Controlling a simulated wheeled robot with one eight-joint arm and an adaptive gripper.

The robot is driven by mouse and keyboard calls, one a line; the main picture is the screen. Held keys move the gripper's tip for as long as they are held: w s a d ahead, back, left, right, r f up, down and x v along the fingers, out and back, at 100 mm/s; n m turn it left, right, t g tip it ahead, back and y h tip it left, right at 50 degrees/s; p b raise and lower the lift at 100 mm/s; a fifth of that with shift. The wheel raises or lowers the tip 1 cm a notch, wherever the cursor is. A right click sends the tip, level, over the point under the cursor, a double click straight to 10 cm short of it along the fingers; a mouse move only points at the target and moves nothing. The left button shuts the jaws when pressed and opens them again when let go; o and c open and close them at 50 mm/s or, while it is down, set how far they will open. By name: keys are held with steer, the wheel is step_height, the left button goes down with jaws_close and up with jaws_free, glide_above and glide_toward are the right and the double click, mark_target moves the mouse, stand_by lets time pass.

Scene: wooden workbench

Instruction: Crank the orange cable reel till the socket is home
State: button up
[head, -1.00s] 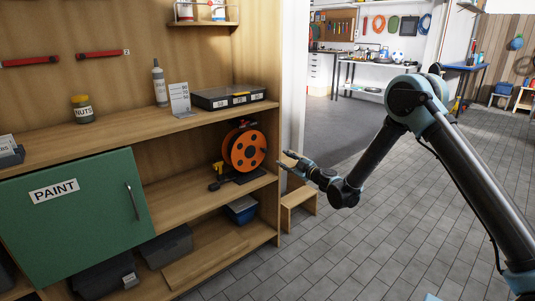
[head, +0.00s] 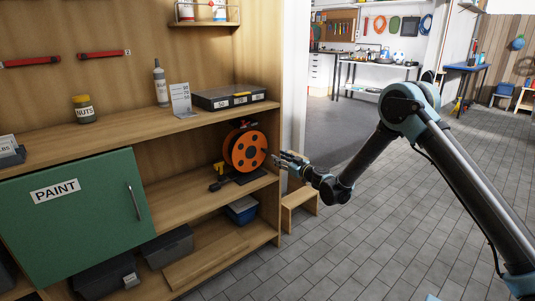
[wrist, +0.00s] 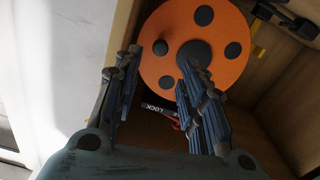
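The orange cable reel (head: 245,151) stands upright on the middle shelf, to the right of the green door. In the wrist view its orange disc (wrist: 218,65) has dark round spots, a dark hub and a dark round knob (wrist: 160,47) near the rim. My gripper (head: 279,160) is just right of the reel in the head view. In the wrist view my gripper (wrist: 160,60) is open, with the knob showing between and just beyond its fingertips. I see no contact with the knob. A small dark block (head: 214,187) lies left of the reel; I cannot tell whether it is the socket.
A tag reading LOCK (wrist: 158,110) with a red part shows below the reel. A yellow part (head: 218,168) stands left of the reel. The shelf's right side panel (head: 268,120) is close to my gripper. A wooden step stool (head: 300,200) stands on the floor nearby.

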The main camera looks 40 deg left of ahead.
mark_target(266, 150)
steer(key=a, duration=0.3)
steer(key=w+a, duration=0.1)
steer(key=a, duration=0.6)
steer(key=shift+w+a, duration=0.15)
steer(key=shift+a, duration=0.15)
steer(key=shift+c, duration=0.6)
jaws_close()
